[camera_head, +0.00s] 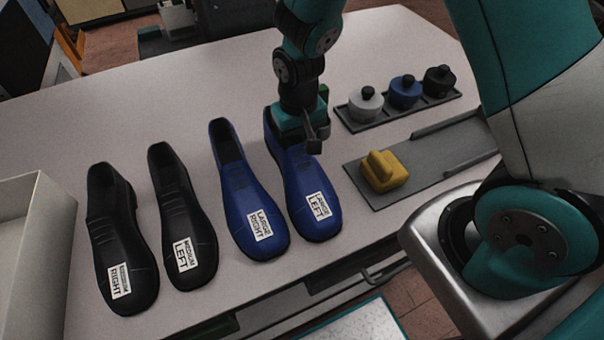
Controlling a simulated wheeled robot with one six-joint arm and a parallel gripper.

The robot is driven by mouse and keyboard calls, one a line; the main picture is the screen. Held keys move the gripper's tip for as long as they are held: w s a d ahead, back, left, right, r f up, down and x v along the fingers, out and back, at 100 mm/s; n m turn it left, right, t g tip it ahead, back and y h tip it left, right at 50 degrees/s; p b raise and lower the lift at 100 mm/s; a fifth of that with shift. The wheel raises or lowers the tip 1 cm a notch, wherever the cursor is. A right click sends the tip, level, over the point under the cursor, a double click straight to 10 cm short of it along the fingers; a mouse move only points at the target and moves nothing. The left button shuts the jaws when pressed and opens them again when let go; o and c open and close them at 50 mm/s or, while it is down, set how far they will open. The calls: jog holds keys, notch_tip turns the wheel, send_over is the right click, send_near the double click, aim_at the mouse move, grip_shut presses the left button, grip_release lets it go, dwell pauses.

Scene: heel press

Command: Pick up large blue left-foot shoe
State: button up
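The large blue left-foot shoe (313,206) stands on the table, the rightmost of the row, with a white label reading "LARGE LEFT" near its toe. My gripper (316,146) is over the heel and ankle opening of this shoe, pointing down. It hides part of the opening. The fingers are small and dark here, and I cannot tell whether they are open, shut or touching the shoe. The large blue right-foot shoe (250,195) stands just to its left, labelled "LARGE RIGHT".
A black medium left shoe (183,225) and a black medium right shoe (121,245) stand further left. A pale box (38,240) is at the left edge. A yellow block (384,172) sits on a grey plate (440,150) to the right. White, blue and black knobbed pots (405,91) stand behind.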

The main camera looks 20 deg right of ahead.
grip_shut()
dwell(0.4)
